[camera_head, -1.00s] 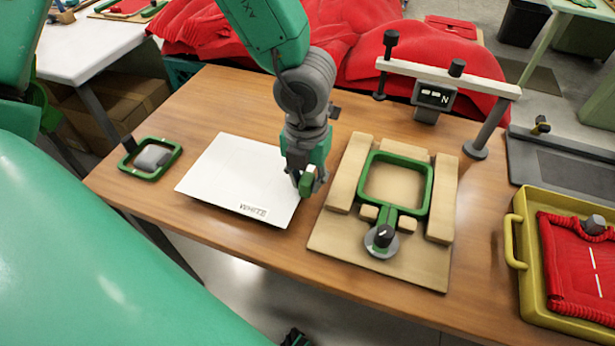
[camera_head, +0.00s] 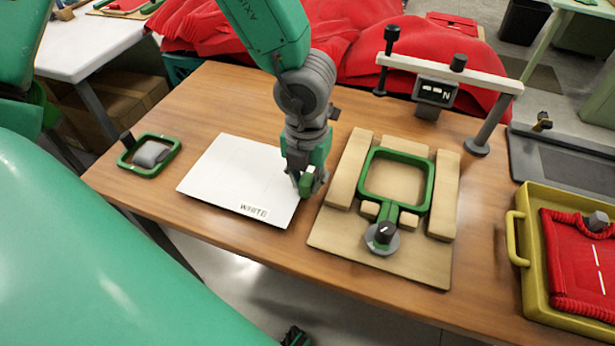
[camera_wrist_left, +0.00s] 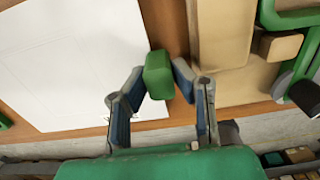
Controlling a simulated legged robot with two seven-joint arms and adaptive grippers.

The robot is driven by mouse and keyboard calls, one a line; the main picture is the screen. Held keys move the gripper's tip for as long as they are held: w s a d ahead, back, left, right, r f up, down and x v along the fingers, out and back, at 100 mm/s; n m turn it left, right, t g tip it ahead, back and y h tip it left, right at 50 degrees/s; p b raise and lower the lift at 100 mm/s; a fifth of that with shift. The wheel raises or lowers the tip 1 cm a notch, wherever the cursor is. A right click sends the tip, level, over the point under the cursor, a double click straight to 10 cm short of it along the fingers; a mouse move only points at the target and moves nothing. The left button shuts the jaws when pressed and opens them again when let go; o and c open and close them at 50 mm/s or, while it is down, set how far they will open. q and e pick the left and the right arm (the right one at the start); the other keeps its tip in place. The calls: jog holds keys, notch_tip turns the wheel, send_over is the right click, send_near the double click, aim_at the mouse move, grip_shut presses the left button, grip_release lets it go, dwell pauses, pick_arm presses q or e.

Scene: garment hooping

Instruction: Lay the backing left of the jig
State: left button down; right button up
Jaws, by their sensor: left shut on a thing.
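The backing is a flat white sheet (camera_head: 235,180) marked "WHITE", lying on the table left of the jig (camera_head: 327,238). It also fills the left of the left wrist view (camera_wrist_left: 65,65). My left gripper (camera_head: 308,188) is low at the sheet's right edge, between the sheet and the jig. In the left wrist view its fingers (camera_wrist_left: 159,88) are shut on a small green block (camera_wrist_left: 158,73) beside that edge. I cannot tell whether the block is joined to the sheet. The jig carries a green hoop frame (camera_head: 431,188) with a dark knob. My right gripper is not in view.
A small green hoop with a grey pad (camera_head: 150,154) lies at the table's left. A white-barred gantry (camera_head: 490,82) stands behind the jig. A yellow tray (camera_head: 514,240) with a red garment (camera_head: 578,255) is at the right. Wooden table (camera_head: 215,90) is bare behind the sheet.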

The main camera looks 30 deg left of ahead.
pick_arm(q)
jog(key=shift+f+b, duration=0.5)
jog(key=shift+f, duration=0.35)
jog(key=c, duration=1.3)
grip_release()
jog(key=shift+r, duration=0.1)
notch_tip(320, 180, up, 8)
jog(key=p, duration=0.8)
